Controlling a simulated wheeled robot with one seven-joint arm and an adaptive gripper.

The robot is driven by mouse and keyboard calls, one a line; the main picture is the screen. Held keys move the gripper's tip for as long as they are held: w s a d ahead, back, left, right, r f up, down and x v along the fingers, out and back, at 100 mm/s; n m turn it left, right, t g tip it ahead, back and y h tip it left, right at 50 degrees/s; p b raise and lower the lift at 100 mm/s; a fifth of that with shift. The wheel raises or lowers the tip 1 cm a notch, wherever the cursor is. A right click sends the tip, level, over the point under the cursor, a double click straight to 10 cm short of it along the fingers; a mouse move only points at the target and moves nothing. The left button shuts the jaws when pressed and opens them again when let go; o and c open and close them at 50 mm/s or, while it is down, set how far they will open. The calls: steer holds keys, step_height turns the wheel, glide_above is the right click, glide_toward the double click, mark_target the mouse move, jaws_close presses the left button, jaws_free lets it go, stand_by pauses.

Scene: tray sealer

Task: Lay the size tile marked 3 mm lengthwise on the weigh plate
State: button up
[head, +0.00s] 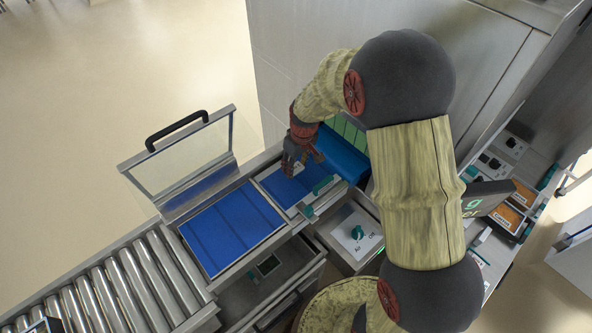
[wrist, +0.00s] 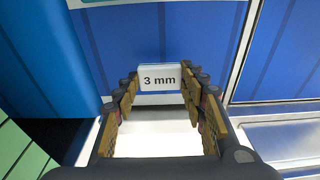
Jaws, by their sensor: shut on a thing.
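The size tile (wrist: 159,78) is a small white block with "3 mm" in dark print, facing the camera in the wrist view. My gripper (wrist: 159,91) is shut on it, one finger at each side end. In the head view my gripper (head: 297,166) is over the blue, pale-edged section of the machine beside the green slats, and the tile is too small to make out clearly. I cannot pick out the weigh plate with certainty. A dark display (head: 484,198) with green characters stands at the right, partly behind my arm.
A raised clear lid (head: 185,165) with a black handle stands left of my gripper. A large blue panel (head: 230,228) and metal rollers (head: 120,283) lie to the lower left. A blue roll (head: 342,153) is close right of my gripper. Orange-labelled bins (head: 510,217) are far right.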

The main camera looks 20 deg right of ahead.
steer(key=shift+f, duration=1.25)
steer(key=shift+s, duration=0.1)
steer(key=shift+f, duration=0.1)
steer(key=o, duration=0.9)
steer(key=shift+o, duration=0.2)
steer(key=s+r+m+t+p, duration=0.1)
steer(key=s+r, duration=0.2)
steer(key=r, duration=0.8)
steer(key=s+r, duration=0.4)
steer(key=r, duration=0.6)
steer(key=s+r+m+t, duration=0.1)
steer(key=s+r, duration=0.4)
steer(key=s, duration=0.4)
steer(key=s+r+m+t, duration=0.2)
steer(key=s+r, duration=0.3)
steer(key=s, duration=0.5)
steer(key=shift+s+h, duration=0.25)
steer(key=shift+h, duration=0.05)
